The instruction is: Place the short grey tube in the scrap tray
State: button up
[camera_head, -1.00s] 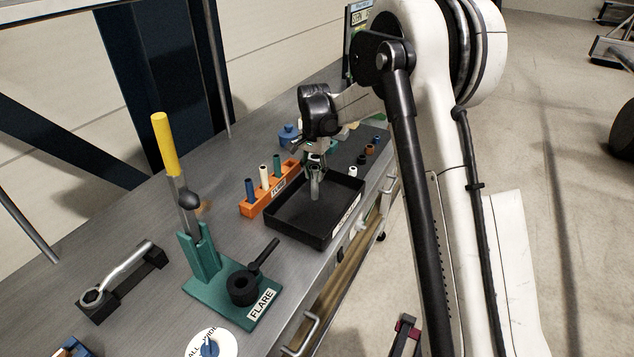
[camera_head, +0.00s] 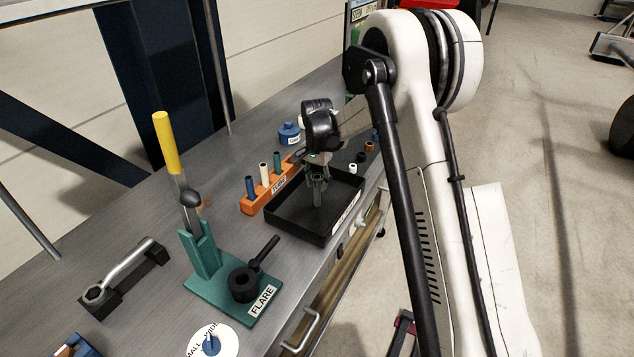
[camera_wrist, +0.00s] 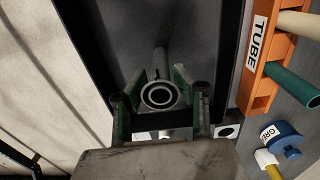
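The short grey tube (camera_head: 318,198) hangs upright from my gripper (camera_head: 318,181), over the inside of the black scrap tray (camera_head: 294,231). In the wrist view, the tube's round open end (camera_wrist: 158,95) faces the camera, between the two green-edged fingers of my gripper (camera_wrist: 159,88), which appear closed against its sides. The tray's dark floor (camera_wrist: 205,50) lies behind the tube. I cannot tell whether the tube's lower end touches the floor.
An orange tube rack (camera_head: 254,203) with several coloured tubes stands left of the tray. A green flare tool (camera_head: 205,262) with an upright yellow-handled lever (camera_head: 166,145) is nearer. A blue pot (camera_head: 289,133) sits behind. Small tube pieces (camera_head: 361,158) stand beyond the tray.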

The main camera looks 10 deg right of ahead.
jog(key=shift+o, duration=0.9)
jog(key=shift+r, duration=0.2)
notch_tip(320, 180, up, 12)
jog(key=b, duration=0.1)
jog(key=s+r+n+t, duration=0.1)
jog(key=s+r+n, duration=0.1)
jog(key=s+r, duration=0.6)
jog(key=s+d+r+n+t, duration=0.15)
jog(key=s+r, duration=0.35)
jog(key=s, duration=0.6)
jog(key=s+f+n+t, duration=0.2)
jog(key=s, duration=0.8)
jog(key=s+f+n+t, duration=0.2)
jog(key=s+n, duration=0.1)
jog(key=s, duration=0.8)
jog(key=shift+s+d+f+t, duration=0.15)
jog(key=shift+d+f+t, duration=0.05)
jog(key=shift+d+t, duration=0.15)
